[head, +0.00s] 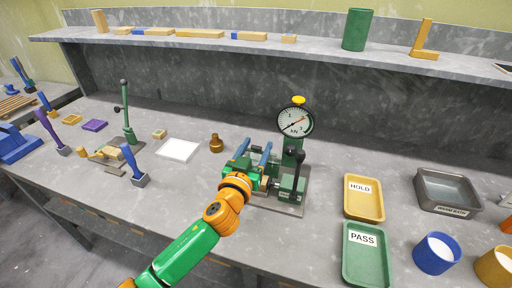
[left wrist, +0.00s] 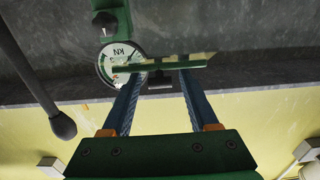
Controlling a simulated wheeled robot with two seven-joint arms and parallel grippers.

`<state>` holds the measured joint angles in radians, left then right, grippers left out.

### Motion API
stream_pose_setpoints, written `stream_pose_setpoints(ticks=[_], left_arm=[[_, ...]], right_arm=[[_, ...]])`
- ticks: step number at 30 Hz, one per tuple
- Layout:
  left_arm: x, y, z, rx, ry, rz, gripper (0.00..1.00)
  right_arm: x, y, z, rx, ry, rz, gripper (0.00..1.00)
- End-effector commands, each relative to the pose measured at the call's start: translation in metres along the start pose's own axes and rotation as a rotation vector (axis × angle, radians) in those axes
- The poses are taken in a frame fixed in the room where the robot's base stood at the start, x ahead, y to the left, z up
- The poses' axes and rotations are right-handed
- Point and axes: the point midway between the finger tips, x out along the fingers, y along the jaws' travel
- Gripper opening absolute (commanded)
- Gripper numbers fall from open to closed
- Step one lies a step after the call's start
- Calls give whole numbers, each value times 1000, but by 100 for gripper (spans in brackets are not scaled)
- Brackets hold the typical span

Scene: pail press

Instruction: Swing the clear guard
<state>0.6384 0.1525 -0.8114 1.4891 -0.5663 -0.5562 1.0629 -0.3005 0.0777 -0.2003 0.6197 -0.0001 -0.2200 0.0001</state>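The press (head: 292,180) stands on the bench with a round kN gauge (head: 295,122) on its green column and a dark-knobbed lever (head: 296,160). My left gripper (head: 254,148) is at the left side of the press, its two blue fingers apart. The bar may be an edge of the clear guard; I cannot make out the clear panel itself. Contact cannot be told. My right gripper is not in view.
A yellow HOLD tray (head: 364,198), a green PASS tray (head: 366,255) and a grey bin (head: 447,190) lie right of the press. A brown weight (head: 216,143) and a white pad (head: 178,150) lie left. A shelf (head: 230,42) runs behind.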

Motion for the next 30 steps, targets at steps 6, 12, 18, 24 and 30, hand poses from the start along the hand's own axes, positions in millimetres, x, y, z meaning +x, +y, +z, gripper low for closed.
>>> stream_pose_setpoints(ticks=[6,12,18,24,30], left_arm=[[0,0,0,0,-1,0,0],[0,0,0,0,-1,0,0],[0,0,1,0,-2,-1,0],[0,0,1,0,-2,-1,0],[0,0,1,0,-3,-1,0]], right_arm=[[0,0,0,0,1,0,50],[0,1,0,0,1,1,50],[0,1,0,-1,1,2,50],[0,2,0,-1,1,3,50],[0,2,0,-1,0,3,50]])
